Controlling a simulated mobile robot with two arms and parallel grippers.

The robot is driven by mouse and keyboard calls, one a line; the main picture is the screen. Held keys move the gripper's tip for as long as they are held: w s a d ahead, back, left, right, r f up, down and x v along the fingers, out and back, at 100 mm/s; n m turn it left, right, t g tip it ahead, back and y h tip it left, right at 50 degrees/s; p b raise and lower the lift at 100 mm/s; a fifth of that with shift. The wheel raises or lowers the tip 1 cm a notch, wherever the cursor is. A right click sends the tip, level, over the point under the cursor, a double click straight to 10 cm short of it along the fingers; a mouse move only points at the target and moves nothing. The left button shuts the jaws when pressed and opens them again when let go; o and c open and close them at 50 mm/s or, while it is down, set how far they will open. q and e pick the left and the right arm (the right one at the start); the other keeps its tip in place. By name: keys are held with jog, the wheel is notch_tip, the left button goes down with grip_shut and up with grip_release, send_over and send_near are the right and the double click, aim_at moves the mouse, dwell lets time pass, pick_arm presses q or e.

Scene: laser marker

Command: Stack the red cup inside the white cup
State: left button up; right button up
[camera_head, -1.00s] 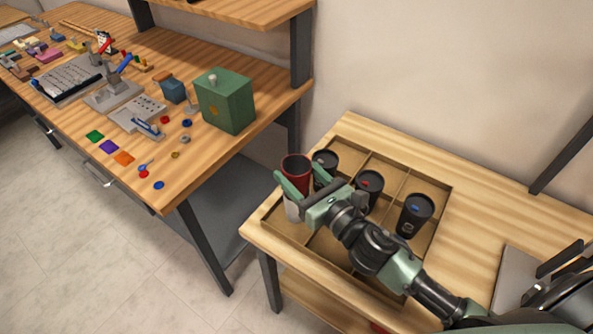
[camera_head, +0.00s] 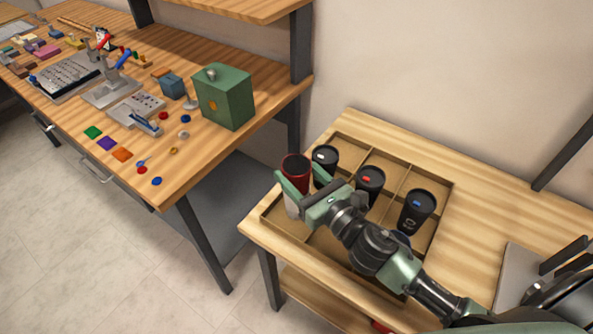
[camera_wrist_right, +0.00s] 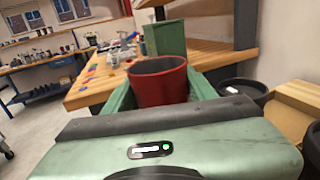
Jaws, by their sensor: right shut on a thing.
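The red cup (camera_head: 295,165) is upright between the fingers of my right gripper (camera_head: 295,185), which is shut on it. The red cup also shows in the wrist view (camera_wrist_right: 158,82), its dark open top facing up, with a green finger on each side. The white cup (camera_head: 291,208) is directly below the red cup, in the front left compartment of the wooden tray. The lower part of the red cup is hidden by the fingers, and I cannot tell how deep it sits in the white cup. My left gripper is not in view.
The divided tray (camera_head: 444,203) also holds black lidded cups: one at the back left (camera_head: 325,160), one in the middle (camera_head: 370,182) and one at the right (camera_head: 416,208). The workbench (camera_head: 215,150) at the left bears a green box (camera_head: 225,97) and small parts.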

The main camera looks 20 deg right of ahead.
jog(key=shift+f+b, duration=0.8)
jog(key=shift+f, duration=0.2)
jog(key=o, duration=1.3)
notch_tip(320, 180, up, 8)
jog(key=p, duration=0.8)
